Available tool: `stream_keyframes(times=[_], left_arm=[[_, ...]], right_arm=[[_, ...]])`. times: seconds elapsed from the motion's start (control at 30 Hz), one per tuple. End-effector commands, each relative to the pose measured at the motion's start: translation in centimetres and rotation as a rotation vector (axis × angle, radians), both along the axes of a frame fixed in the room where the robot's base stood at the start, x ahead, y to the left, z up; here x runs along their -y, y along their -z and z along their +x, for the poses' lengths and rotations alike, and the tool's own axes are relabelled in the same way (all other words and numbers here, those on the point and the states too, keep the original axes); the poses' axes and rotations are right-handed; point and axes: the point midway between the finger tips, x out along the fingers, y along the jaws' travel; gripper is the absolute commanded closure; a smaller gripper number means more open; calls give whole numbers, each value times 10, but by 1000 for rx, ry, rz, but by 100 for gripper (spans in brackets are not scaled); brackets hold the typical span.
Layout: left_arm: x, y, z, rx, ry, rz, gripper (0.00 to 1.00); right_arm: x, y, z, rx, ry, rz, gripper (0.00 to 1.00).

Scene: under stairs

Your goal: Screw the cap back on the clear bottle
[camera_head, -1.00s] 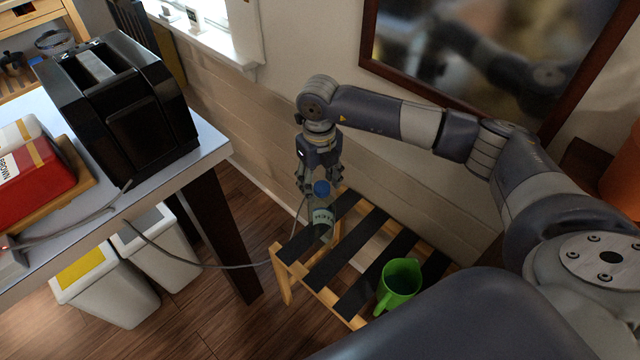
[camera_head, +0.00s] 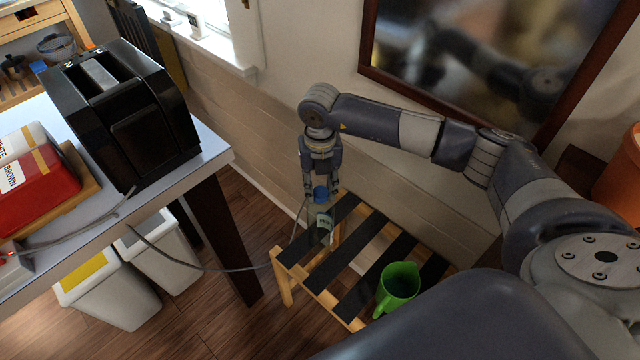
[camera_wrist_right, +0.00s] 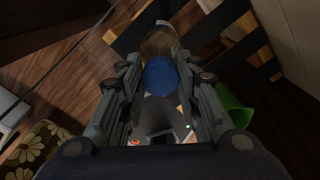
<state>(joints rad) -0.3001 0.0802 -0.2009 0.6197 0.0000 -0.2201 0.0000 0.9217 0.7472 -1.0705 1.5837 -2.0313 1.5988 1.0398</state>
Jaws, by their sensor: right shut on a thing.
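The clear bottle (camera_head: 325,226), with a pale label, stands at the far left end of the slatted rack. In the right wrist view its see-through body (camera_wrist_right: 160,42) shows beyond the fingers. The blue cap (camera_head: 320,194) is at the bottle's top, and I cannot tell whether it is seated on the neck. My right gripper (camera_head: 321,190) points down over the bottle, with its fingers shut on the cap's sides. The cap also shows between the fingers in the right wrist view (camera_wrist_right: 160,76). My left gripper is out of view.
A green jug (camera_head: 399,288) stands on the right part of the slatted rack (camera_head: 352,252). A grey cable hangs near the rack. Two bins (camera_head: 110,290) stand below the table.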

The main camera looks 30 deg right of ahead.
Motion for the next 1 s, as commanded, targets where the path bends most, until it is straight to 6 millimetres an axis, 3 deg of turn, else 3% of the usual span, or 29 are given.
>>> stream_keyframes(times=[0.27,0.3,0.4,0.63,0.77,1.0], left_arm=[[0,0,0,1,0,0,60],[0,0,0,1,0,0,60],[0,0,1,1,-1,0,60],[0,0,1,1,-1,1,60],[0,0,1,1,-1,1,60],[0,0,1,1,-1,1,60]], right_arm=[[0,1,0,0,-3,-1,100],[0,1,0,0,-3,-1,65],[0,1,0,0,-4,-1,46],[0,0,0,0,-4,-1,46],[0,0,0,0,-4,-1,26],[0,0,0,0,-4,-1,26]])
